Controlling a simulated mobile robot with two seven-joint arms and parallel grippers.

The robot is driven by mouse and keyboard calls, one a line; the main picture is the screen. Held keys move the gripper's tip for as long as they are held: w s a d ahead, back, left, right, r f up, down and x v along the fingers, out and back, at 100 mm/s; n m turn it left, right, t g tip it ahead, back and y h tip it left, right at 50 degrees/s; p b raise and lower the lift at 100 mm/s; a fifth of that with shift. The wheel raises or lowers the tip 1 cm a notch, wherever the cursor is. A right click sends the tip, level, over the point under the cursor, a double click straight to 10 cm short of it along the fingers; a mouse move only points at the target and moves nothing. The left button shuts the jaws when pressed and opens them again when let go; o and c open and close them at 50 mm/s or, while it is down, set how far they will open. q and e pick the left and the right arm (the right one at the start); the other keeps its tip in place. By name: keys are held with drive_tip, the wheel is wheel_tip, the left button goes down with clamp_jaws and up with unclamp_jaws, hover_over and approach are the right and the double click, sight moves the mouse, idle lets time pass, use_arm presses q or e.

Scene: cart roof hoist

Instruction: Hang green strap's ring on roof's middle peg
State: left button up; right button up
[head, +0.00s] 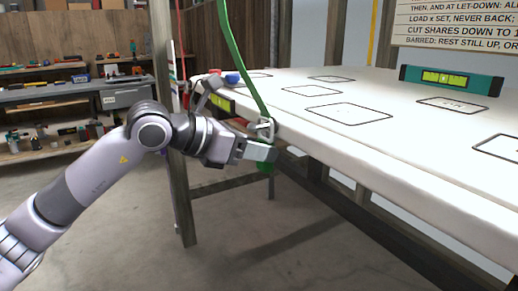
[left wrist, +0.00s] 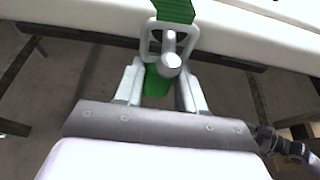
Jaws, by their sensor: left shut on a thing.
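The green strap (head: 239,62) runs down from above to a grey metal ring (head: 263,125) at the near edge of the white roof (head: 300,108). In the left wrist view, the ring (left wrist: 153,42) frames a grey peg with a round end (left wrist: 170,65) that points toward the camera. The ring appears to be around the peg, but how far on is unclear. My left gripper (head: 265,153) is just below the ring, shut on the green tail (left wrist: 155,82) of the strap, which shows between its fingers. My right gripper is out of view.
A teal spirit level (head: 452,80) and several outlined rectangles are on the roof. A red strap (head: 181,45) hangs at the far left corner, near a blue object (head: 232,78). A wooden post (head: 175,150) stands behind my left arm. A workbench (head: 75,92) is at the back left.

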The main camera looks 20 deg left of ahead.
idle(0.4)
use_arm(q)
drive_tip(key=o, duration=1.2)
drive_tip(key=shift+o, duration=0.2)
